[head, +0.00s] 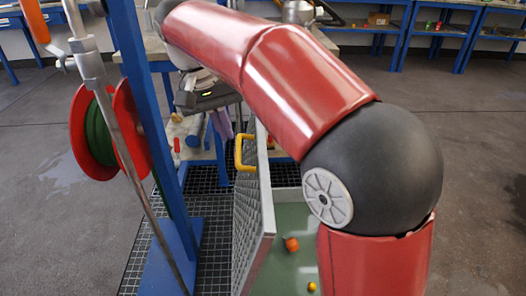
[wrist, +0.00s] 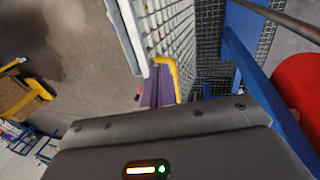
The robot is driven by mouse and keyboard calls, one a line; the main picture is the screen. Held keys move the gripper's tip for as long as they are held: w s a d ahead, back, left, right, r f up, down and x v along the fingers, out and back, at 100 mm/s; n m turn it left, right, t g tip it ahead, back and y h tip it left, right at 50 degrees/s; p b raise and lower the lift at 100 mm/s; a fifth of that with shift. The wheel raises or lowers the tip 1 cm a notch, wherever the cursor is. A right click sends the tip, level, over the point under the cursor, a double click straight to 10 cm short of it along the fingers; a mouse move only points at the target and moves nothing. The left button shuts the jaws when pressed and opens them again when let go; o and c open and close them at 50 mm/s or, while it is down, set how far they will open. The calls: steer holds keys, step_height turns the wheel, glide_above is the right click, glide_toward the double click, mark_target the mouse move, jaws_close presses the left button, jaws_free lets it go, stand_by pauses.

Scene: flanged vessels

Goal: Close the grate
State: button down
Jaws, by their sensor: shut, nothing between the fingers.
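The grate (head: 252,215) is a pale metal panel with a mesh face, standing steeply upright beside a green-floored basin (head: 288,262). Its yellow handle (head: 243,153) is on the face toward the left. In the wrist view the grate (wrist: 172,28) runs up from the centre, with the yellow handle (wrist: 170,66) close to my fingers. My gripper (head: 222,132) has purple fingers and is just left of the handle, near the grate's far end. In the wrist view my gripper (wrist: 158,72) looks shut and empty; contact with the handle cannot be told.
A blue post (head: 150,110) and a metal pipe stand at the left, by a red hose reel (head: 92,135). Black grid flooring (head: 212,225) lies left of the grate. An orange ball (head: 291,244) and a yellow ball (head: 312,286) lie in the basin. Blue benches stand behind.

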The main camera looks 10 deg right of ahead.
steer(key=w+a, duration=0.2)
steer(key=b, duration=0.1)
glide_above(257, 177)
steer(key=a, duration=0.2)
steer(key=shift+h, duration=0.3)
steer(key=shift+d+f, duration=0.15)
steer(key=shift+f, duration=2.45)
steer(key=shift+d+f, duration=0.1)
steer(key=shift+f, duration=2.45)
steer(key=shift+d, duration=0.1)
